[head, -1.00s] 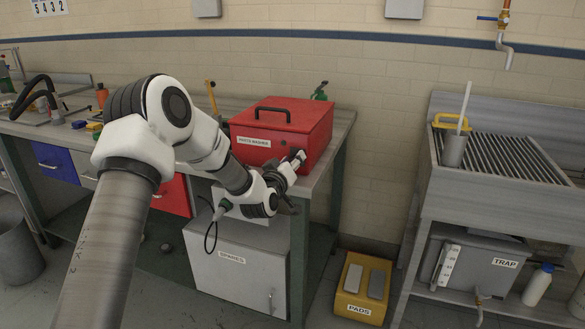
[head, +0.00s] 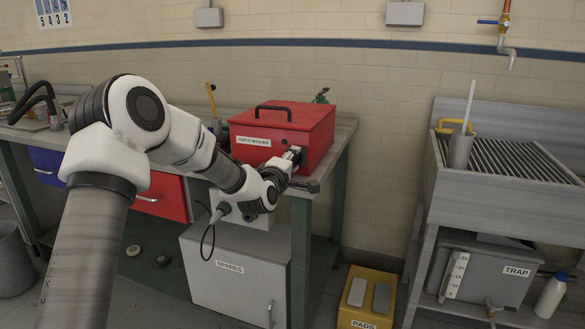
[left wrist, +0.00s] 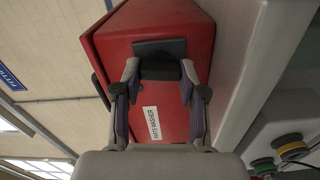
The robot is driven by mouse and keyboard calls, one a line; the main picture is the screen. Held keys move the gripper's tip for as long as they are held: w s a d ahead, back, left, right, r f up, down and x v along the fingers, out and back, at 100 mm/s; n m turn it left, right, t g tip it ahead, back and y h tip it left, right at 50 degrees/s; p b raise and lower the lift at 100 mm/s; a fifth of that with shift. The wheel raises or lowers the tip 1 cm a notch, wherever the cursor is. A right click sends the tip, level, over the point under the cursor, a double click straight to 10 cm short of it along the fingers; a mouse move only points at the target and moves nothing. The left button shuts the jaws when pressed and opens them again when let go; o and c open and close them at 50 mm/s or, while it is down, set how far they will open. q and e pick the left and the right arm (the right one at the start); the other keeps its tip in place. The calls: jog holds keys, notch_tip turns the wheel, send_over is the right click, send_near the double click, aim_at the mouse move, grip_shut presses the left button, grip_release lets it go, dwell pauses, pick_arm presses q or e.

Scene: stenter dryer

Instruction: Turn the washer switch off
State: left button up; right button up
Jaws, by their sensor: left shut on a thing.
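The red parts washer (head: 290,132) sits on the right end of the bench, with a black handle on its lid and a white label on its front. Its dark switch shows in the left wrist view as a black knob (left wrist: 160,68) on a dark plate (left wrist: 160,47). My left gripper (head: 303,168) is at the right part of the washer's front. In the left wrist view, its two fingers (left wrist: 159,72) are shut on the knob from both sides. In the head view the gripper hides the switch. My right gripper is not in view.
The bench top (head: 345,135) has a free edge right of the washer. A grey spares cabinet (head: 235,275) stands below, and a yellow pads box (head: 366,298) stands on the floor. A metal sink stand (head: 505,180) is at the right, with floor between it and the bench.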

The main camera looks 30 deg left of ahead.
pick_arm(q)
jog(key=shift+f+n+b, duration=0.1)
jog(key=shift+n+b, duration=0.3)
jog(key=shift+n, duration=0.3)
jog(key=o, duration=1.1)
jog(key=shift+o, duration=0.2)
jog(key=shift+s, duration=0.1)
jog(key=v, duration=1.1)
jog(key=shift+s, duration=0.35)
jog(key=shift+f, duration=0.1)
